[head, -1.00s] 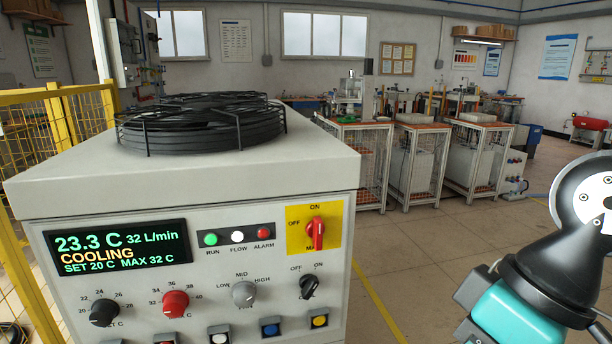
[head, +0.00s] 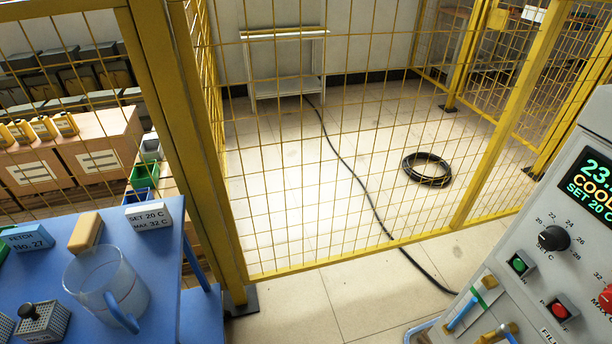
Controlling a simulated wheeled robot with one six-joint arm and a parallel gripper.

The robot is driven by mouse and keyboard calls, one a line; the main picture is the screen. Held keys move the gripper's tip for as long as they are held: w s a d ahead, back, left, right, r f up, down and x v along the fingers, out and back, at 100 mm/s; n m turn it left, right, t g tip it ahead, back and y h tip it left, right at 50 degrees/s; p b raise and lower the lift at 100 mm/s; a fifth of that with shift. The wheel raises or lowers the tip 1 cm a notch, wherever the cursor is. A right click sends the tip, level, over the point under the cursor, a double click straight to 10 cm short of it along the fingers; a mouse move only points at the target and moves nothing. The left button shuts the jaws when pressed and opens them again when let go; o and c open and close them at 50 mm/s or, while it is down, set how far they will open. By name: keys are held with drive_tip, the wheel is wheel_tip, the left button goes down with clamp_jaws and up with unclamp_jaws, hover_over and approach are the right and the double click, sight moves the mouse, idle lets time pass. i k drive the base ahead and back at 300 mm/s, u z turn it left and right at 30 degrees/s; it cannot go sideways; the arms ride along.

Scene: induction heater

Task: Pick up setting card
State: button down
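The setting card (head: 149,217) is a small white block reading "SET 20 C MAX 32 C". It stands near the right back corner of the blue table (head: 166,306) at the lower left of the head view. A tan block (head: 86,233) is to its left and a clear jug (head: 106,284) is in front of it. My gripper is out of view.
A second card (head: 27,238) reads "FETCH No. 27". A small perforated metal box (head: 43,322) with a black knob is at the front left. The yellow mesh fence (head: 330,150) stands behind the table. The cooler cabinet (head: 560,230) is on the right, with floor between.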

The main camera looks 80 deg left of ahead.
sight(155, 215)
drive_tip(key=u, duration=3.3)
drive_tip(key=k, duration=1.2)
drive_tip(key=z, duration=0.9)
drive_tip(key=i, duration=1.4)
drive_tip(key=u, duration=0.8)
drive_tip(key=i, duration=0.5)
drive_tip(key=u, duration=0.65)
